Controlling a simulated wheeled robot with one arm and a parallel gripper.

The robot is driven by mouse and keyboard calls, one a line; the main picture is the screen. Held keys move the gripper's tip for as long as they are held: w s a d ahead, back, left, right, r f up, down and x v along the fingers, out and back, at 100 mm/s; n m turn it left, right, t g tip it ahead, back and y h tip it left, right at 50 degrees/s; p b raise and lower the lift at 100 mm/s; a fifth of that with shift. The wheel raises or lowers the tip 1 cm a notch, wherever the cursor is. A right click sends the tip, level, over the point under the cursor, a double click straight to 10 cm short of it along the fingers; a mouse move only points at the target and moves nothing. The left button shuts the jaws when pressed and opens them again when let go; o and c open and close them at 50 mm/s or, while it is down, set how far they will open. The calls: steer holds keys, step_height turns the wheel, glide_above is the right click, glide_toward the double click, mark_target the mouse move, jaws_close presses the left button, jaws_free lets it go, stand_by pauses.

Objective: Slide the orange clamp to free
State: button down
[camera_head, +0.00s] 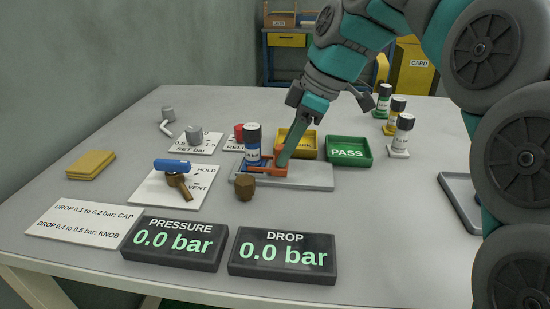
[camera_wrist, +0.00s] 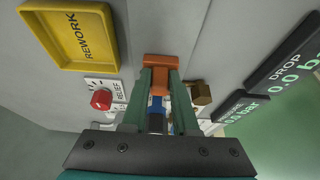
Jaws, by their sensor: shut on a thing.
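The orange clamp (camera_head: 268,171) is on the grey base plate (camera_head: 312,178), at the foot of an upright blue column (camera_head: 253,158) with a white band and dark cap. My gripper (camera_head: 281,153) is shut on the clamp's upright orange part. In the wrist view the orange clamp (camera_wrist: 161,62) shows between the tips of my two green fingers (camera_wrist: 160,78). The blue column (camera_wrist: 157,104) shows partly behind the fingers there. Whether the clamp is against the column's foot or apart from it is hard to tell.
The PRESSURE (camera_head: 175,243) and DROP (camera_head: 283,254) displays read 0.0 bar. Several columns (camera_head: 402,136) stand at right. A red RELIEF button (camera_wrist: 101,99) is nearby.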

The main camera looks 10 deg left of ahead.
steer(key=shift+d, duration=0.25)
steer(key=shift+d+b, duration=0.3)
steer(key=shift+d, duration=0.05)
steer(key=shift+w+d+b, duration=0.15)
steer(key=shift+d+b, duration=0.25)
steer(key=shift+d, duration=1.1)
steer(key=c, duration=0.8)
jaws_free()
steer(key=shift+o, duration=0.2)
